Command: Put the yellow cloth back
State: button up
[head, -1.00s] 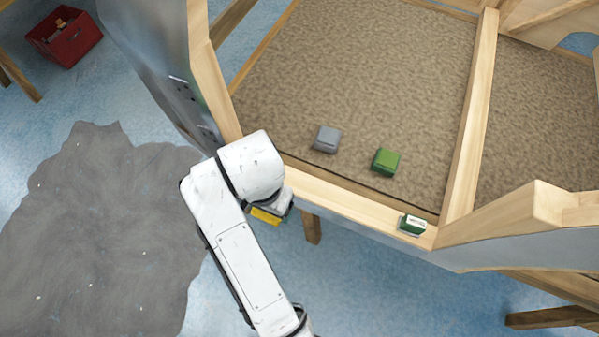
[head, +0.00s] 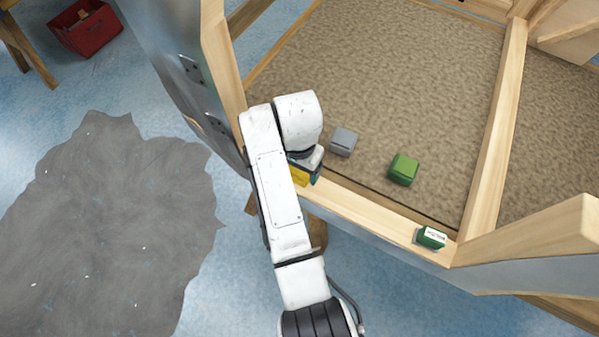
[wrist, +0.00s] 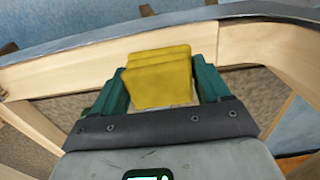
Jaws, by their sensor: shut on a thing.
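The folded yellow cloth (wrist: 160,80) is between the two green fingers of my gripper (wrist: 162,88) in the wrist view. The gripper is shut on it. In the head view, the yellow cloth (head: 299,175) shows partly beneath the end of my arm, by the frame's front wooden rail. My gripper (head: 306,172) is mostly hidden by my arm links there. A folded grey cloth (head: 343,141) and a folded green cloth (head: 404,169) lie apart on the brown carpeted floor (head: 400,80) inside the wooden frame, to the right of my gripper.
A small green-and-white box (head: 431,237) sits on the front wooden rail (head: 375,210). A wooden divider (head: 493,130) splits the carpeted area. A red crate (head: 88,32) stands far left. A grey patch (head: 110,225) covers the blue floor. Carpet behind the cloths is clear.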

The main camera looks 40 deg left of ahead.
jog(key=shift+w+f, duration=0.15)
jog(key=shift+f, duration=1.6)
jog(key=shift+f, duration=0.15)
jog(key=o, duration=1)
notch_tip(320, 180, up, 12)
jog(key=shift+r, duration=0.2)
